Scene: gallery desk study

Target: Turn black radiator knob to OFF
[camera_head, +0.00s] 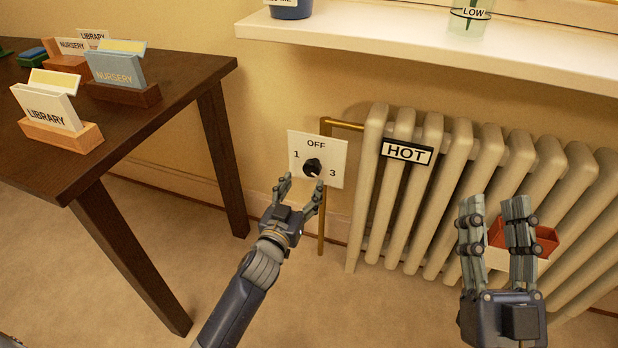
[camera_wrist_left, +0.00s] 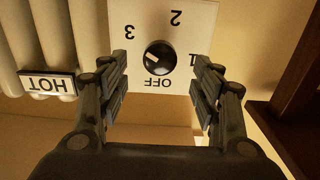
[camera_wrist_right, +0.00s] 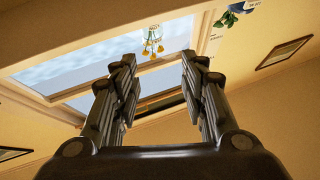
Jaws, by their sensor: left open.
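The black radiator knob (camera_head: 312,168) sits on a white plate (camera_head: 338,150) marked OFF, 1 and 3 in the head view. In the left wrist view the knob (camera_wrist_left: 160,57) appears upside down, with a 2 also visible. Its pale mark points toward the 3 side. My left gripper (camera_head: 303,186) is open just below and in front of the knob. Its fingers are on either side of the knob in the left wrist view, with no visible contact. My right gripper (camera_head: 494,205) is open and empty, pointing upward in front of the radiator.
The cream radiator (camera_head: 430,190) carries a HOT sign (camera_head: 407,152). A red box (camera_head: 547,240) is partly hidden behind my right fingers. A windowsill (camera_head: 400,48) overhangs above. A dark table (camera_head: 150,120) with card holders stands left. Brass pipe (camera_head: 322,225) runs below the plate.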

